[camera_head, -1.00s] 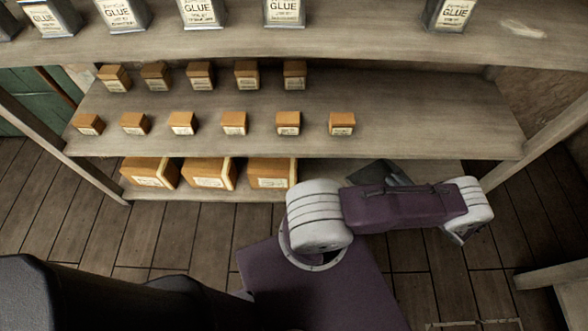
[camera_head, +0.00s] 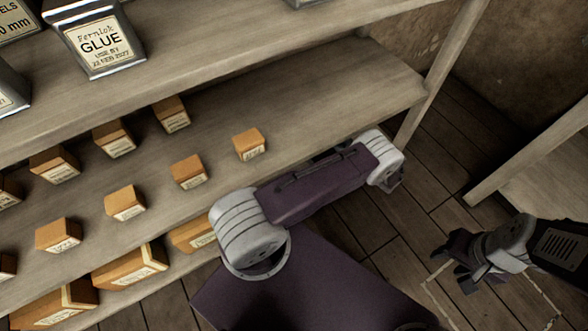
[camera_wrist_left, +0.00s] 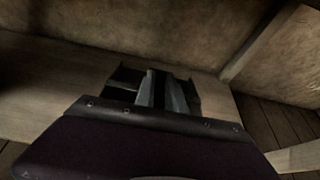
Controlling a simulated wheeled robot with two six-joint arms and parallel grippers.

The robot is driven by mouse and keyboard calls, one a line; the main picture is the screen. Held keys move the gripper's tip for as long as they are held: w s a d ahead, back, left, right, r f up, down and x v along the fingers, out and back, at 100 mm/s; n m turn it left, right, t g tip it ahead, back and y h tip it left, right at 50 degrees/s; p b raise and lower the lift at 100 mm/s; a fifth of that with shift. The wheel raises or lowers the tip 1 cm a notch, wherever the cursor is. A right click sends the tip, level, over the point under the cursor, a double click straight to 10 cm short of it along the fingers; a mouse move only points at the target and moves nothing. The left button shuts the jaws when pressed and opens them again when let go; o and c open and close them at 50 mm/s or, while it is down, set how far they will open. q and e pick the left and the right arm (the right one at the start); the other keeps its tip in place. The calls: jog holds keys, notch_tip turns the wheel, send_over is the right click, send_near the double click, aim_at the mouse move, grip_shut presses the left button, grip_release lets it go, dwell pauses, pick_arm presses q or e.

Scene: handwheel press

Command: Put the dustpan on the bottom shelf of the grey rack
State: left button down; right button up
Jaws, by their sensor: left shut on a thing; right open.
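The grey rack (camera_head: 330,95) fills the left and middle of the head view, and its bottom shelf shows at lower left. My left arm reaches toward the rack's right end, and its gripper is mostly hidden behind the arm there. In the left wrist view my left gripper (camera_wrist_left: 154,84) is shut on a narrow grey piece, which looks like part of the dustpan (camera_wrist_left: 172,95). It is dark, in front of a pale board, and I cannot tell whether it touches that board. My right gripper (camera_head: 454,270) is open and empty over the floor at right.
Small orange boxes (camera_head: 190,172) stand on the middle shelf, and larger ones (camera_head: 130,265) on the bottom shelf. Glue tins (camera_head: 95,40) stand on top. The rack's right post (camera_head: 440,75) is close to my left arm. Another wooden unit (camera_head: 545,165) stands at right, with bare floor between.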

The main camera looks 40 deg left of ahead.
aim_at(312, 161)
pick_arm(q)
jog(key=s+a+f+b, duration=0.1)
jog(key=s+f, duration=0.1)
jog(key=s+a+f+b, duration=0.1)
jog(key=s+a+f, duration=0.1)
jog(key=s, duration=0.1)
jog(key=s+a+f+b, duration=0.1)
jog(key=s+a+f, duration=0.1)
jog(key=s, duration=0.1)
jog(key=shift+s+a+f, duration=0.1)
jog(key=shift+s+a, duration=0.05)
jog(key=shift+a, duration=0.1)
jog(key=shift+s+a+f, duration=0.2)
jog(key=shift+s+a, duration=0.05)
jog(key=shift+s, duration=0.15)
notch_tip(312, 161, down, 4)
jog(key=b, duration=0.3)
jog(key=shift+b, duration=0.4)
jog(key=c, duration=0.9)
grip_release()
